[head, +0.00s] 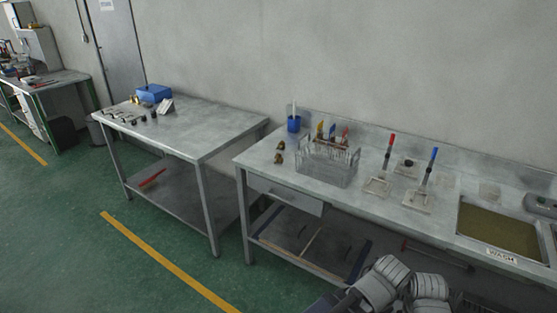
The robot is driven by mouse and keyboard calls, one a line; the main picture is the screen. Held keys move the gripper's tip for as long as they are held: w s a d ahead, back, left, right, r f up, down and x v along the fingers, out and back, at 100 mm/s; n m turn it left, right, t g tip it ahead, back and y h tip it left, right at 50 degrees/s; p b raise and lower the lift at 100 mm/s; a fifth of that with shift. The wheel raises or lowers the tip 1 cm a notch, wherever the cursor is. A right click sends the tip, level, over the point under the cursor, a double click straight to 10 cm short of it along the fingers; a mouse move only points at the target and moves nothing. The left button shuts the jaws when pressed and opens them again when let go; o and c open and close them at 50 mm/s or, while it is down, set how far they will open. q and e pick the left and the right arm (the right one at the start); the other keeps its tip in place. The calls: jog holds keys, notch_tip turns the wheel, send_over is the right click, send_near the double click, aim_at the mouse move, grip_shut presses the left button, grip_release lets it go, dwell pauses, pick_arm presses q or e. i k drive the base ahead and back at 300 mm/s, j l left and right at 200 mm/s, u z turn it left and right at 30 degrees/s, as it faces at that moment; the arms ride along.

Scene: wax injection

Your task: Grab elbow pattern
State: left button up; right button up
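No piece can be told for certain as the elbow pattern at this distance. Two small brown curved pieces, a near one (279,158) and a far one (281,145), lie on the left end of the right-hand metal bench (262,165), left of a wire rack (328,166). Several small dark pieces (122,116) lie on the left metal table (210,122), with a small yellowish piece (133,99) behind them. Rounded grey links of my own arms show at the bottom right. Neither gripper can be seen.
A blue box (153,93) stands on the left table. The right bench holds a blue cup (294,124), a red-handled tool (388,152), a blue-handled tool (428,168) and a wash basin (500,228). Green floor (60,230) is open at the front left.

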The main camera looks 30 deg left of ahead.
aim_at(277, 158)
jog(key=u, duration=0.6)
jog(key=i+j+u, duration=0.1)
jog(key=u, duration=0.2)
jog(key=i+u, duration=0.15)
jog(key=u, duration=0.15)
jog(key=i+j, duration=0.1)
jog(key=i, duration=0.45)
jog(key=i+j, duration=0.1)
jog(key=i, duration=0.45)
jog(key=i+l, duration=0.35)
